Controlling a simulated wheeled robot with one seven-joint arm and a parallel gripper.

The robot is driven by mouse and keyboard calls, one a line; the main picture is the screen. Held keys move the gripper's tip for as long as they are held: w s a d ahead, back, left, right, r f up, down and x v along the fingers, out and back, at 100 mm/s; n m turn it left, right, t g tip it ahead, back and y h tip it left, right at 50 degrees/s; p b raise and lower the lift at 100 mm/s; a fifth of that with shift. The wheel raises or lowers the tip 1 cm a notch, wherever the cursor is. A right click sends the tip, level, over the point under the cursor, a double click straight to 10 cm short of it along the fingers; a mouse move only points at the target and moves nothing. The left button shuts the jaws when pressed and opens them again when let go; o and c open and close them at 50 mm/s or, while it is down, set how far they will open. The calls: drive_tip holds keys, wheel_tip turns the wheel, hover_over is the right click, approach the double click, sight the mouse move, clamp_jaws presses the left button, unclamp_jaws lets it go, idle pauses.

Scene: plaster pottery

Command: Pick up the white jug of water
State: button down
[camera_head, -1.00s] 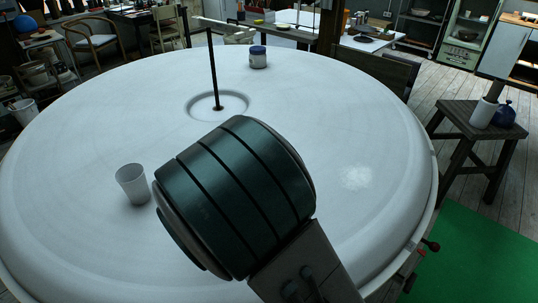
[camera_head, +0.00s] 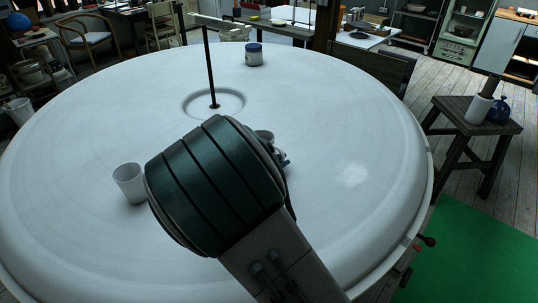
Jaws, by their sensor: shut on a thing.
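My arm covers the middle of the round white table (camera_head: 90,110). A small part of my gripper (camera_head: 282,160) shows past the right side of my arm.
A jar with a blue lid (camera_head: 253,54) stands at the table's far side. A dark upright rod (camera_head: 210,70) rises from a ring-shaped recess. A wooden stool (camera_head: 452,106) at right bears a white cylinder (camera_head: 479,108) and a blue vessel (camera_head: 500,110). The table's right part is clear.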

sight(280, 150)
drive_tip(key=shift+r, duration=2.05)
drive_tip(key=s+d+r, duration=0.6)
drive_tip(key=s, duration=0.3)
drive_tip(key=shift+s+d+r+b, duration=0.2)
drive_tip(key=shift+d+r+b, duration=0.1)
drive_tip(key=shift+d+r, duration=0.05)
drive_tip(key=shift+s, duration=0.1)
